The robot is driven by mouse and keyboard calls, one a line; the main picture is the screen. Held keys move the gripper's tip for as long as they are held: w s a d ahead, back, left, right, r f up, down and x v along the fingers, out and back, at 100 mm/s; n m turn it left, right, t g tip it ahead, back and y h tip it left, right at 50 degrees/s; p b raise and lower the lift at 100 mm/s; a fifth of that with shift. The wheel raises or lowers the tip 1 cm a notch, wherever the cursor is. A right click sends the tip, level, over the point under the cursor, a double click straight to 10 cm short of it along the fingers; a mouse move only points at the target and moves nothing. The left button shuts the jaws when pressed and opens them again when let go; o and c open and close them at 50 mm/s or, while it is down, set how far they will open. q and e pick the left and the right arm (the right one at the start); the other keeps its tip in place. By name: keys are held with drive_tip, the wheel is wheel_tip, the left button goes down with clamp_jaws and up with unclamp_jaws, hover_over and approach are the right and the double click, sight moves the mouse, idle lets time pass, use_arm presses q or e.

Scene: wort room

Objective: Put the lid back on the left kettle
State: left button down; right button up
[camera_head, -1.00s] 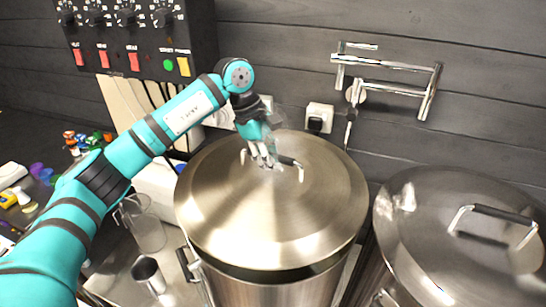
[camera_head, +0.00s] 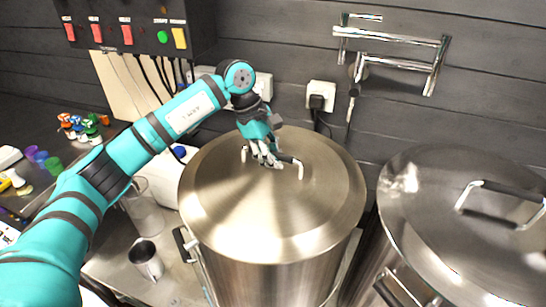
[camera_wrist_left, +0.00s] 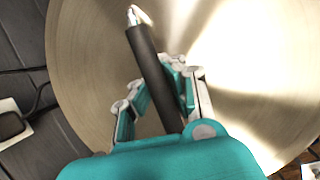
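The left kettle (camera_head: 262,282) is a tall steel pot in the middle of the head view. Its round brushed-steel lid (camera_head: 235,215) lies over its top and looks level, with no clear gap at the front edge. The lid has a dark bar handle (camera_wrist_left: 152,72) on metal posts. My left gripper (camera_head: 266,160) is at this handle, above the lid. In the left wrist view its fingers (camera_wrist_left: 160,88) lie close against both sides of the bar, shut on it. The far rim of the kettle is hidden under the lid. My right gripper is not in view.
A second lidded kettle (camera_head: 420,235) stands close on the right. A steel wall pipe (camera_head: 400,45) and a plugged socket (camera_head: 321,96) are behind. A control box (camera_head: 130,25) hangs at upper left. A metal cup (camera_head: 146,260) and a glass jug (camera_head: 145,215) stand left of the kettle.

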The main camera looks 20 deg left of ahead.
use_arm(q)
drive_tip(key=c, duration=1.4)
unclamp_jaws()
drive_tip(key=shift+r, duration=0.15)
drive_tip(key=shift+f, duration=0.2)
drive_tip(key=v, duration=1.2)
drive_tip(key=shift+r, duration=0.2)
